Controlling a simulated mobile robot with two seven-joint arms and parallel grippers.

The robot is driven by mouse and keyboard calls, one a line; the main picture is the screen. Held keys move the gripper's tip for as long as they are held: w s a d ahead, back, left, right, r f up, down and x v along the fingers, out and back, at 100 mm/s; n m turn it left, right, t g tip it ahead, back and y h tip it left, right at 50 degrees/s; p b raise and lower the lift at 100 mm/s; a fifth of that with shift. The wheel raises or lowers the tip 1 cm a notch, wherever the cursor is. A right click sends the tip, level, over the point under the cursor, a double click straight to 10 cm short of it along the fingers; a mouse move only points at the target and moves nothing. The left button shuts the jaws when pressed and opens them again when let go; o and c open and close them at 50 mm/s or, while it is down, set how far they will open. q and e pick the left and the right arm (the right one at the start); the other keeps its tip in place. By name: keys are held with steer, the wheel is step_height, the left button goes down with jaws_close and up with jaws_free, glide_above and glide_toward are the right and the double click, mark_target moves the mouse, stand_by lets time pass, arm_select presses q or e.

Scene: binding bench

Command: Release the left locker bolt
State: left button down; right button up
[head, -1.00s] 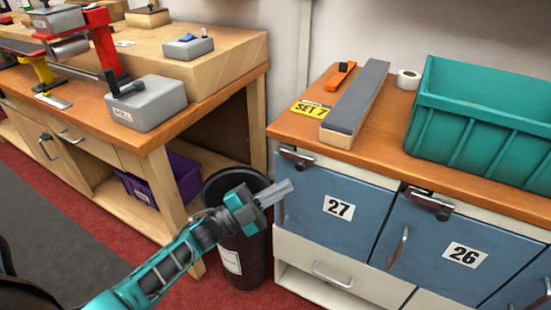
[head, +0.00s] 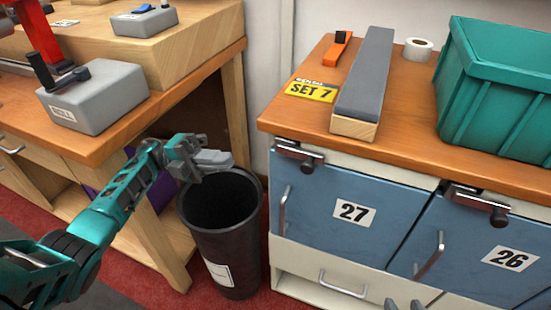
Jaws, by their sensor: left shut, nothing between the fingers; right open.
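The left locker bolt (head: 300,153) is a dark metal bar with a round knob, at the top of the blue locker door numbered 27 (head: 325,205). A similar bolt (head: 478,203) sits on door 26 (head: 480,255). Both doors look closed. My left gripper (head: 218,160) is shut and empty. It appears over the black bin, left of the left bolt and apart from it.
The wooden locker top holds a yellow SET 7 sign (head: 312,91), a long grey-topped block (head: 365,85), an orange tool (head: 338,48), a tape roll (head: 418,48) and a teal crate (head: 500,95). A black bin (head: 225,235) stands between the lockers and the workbench (head: 120,125).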

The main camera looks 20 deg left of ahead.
arm_select(q)
steer(key=shift+a, duration=0.15)
steer(key=p, duration=0.2)
glide_toward(301, 167)
steer(key=x, duration=0.6)
steer(key=shift+w+d+f, duration=0.25)
steer(key=shift+w+d, duration=0.05)
steer(key=shift+w, duration=0.1)
arm_select(e)
steer(key=shift+s+d+r, duration=0.1)
steer(key=shift+d+r, duration=0.1)
steer(key=shift+r, duration=0.05)
